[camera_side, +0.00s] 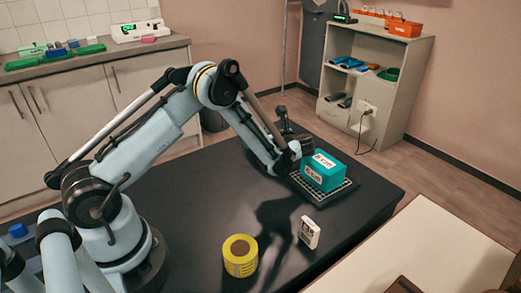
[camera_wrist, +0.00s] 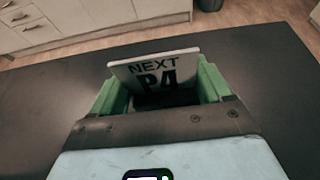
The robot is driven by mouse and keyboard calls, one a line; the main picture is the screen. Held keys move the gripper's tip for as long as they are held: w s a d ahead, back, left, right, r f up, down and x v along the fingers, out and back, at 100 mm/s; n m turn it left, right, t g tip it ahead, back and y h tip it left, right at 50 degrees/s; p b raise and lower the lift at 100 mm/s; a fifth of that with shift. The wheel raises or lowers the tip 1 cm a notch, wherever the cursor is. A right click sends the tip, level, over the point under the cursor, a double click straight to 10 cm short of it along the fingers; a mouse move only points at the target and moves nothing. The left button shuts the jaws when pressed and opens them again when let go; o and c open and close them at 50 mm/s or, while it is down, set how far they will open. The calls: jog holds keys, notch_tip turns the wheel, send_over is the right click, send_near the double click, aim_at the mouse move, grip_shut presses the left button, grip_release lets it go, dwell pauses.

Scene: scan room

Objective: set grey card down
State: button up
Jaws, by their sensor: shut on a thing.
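The grey card (camera_wrist: 152,66) shows in the wrist view, with "NEXT P4" in dark letters on its face. My gripper (camera_wrist: 157,86) is shut on it, with a green finger at each side of the card. The card is upright in the picture, and its lower part is hidden behind the dark gripper body. The dark table shows behind it; I cannot tell how high the card is above the table. In the side view the end of my arm is beside the teal box, and I cannot make out the fingers or the card.
A teal box (camera_side: 323,170) sits on a black grid tray (camera_side: 341,194). A yellow roll (camera_side: 240,256) and a small white upright block (camera_side: 309,232) stand on the dark table (camera_side: 208,186). A pale table (camera_side: 425,250) is at the right. The dark table's middle is largely clear.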

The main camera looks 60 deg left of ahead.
jog(key=o, duration=1)
jog(key=shift+f, duration=0.15)
jog(key=shift+d, duration=0.1)
